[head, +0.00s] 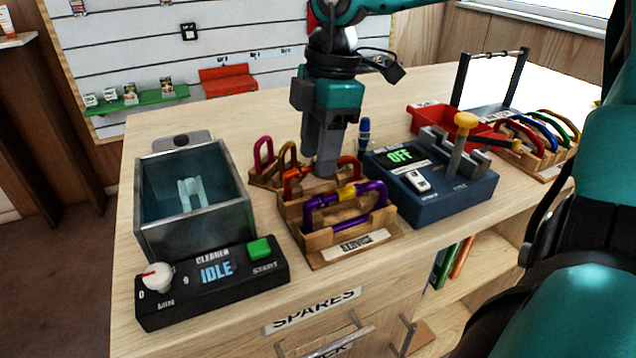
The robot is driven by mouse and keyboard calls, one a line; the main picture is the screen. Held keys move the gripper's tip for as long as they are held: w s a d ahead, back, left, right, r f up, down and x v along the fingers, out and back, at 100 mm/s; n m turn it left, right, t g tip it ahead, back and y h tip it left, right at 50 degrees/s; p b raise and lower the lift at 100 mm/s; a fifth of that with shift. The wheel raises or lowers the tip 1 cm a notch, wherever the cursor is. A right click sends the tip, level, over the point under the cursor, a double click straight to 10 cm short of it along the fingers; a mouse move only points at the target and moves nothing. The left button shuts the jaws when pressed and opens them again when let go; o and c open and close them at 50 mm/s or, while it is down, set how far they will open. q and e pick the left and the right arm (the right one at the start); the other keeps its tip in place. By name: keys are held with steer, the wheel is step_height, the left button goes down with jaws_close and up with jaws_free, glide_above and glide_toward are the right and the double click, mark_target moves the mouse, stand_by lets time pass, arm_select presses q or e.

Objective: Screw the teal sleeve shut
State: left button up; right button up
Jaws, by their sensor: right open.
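My right gripper (322,168) points down, open, over the back of the wooden holders, close to an orange-red carabiner (292,178) that it partly hides. In front, a purple carabiner (376,192) with a yellow sleeve (347,193) lies in the wooden cradle (318,244) labelled SERVICE. A magenta carabiner (263,150) and a brown-orange one (286,157) stand in the holder behind it. I cannot make out a teal sleeve on any carabiner; the gripper covers part of this group. My left gripper is not in view.
A metal cleaner tank (196,232) with an IDLE panel (215,283) stands left. A blue box (440,205) reading OFF, with a yellow-knobbed lever (466,120), stands right. Beyond are a red tray (428,119) and a rack of coloured carabiners (548,158).

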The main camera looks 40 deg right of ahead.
steer(key=shift+w+d, duration=0.2)
steer(key=shift+w, duration=0.45)
steer(key=shift+f, duration=0.1)
steer(key=shift+f+b, duration=1.3)
steer(key=shift+b, duration=0.25)
steer(key=shift+s, duration=0.1)
steer(key=shift+s+a+b, duration=0.2)
steer(key=shift+s, duration=0.35)
steer(key=shift+s+a+b, duration=0.2)
steer(key=shift+s, duration=0.35)
steer(key=shift+r, duration=0.15)
steer(key=shift+w+d+r+p, duration=0.15)
steer(key=shift+w+r+p, duration=0.05)
steer(key=shift+r+p, duration=0.4)
steer(key=shift+w+d+r+p, duration=0.1)
steer(key=shift+w+r+p, duration=0.1)
steer(key=shift+r+p, duration=0.35)
steer(key=shift+r, duration=0.15)
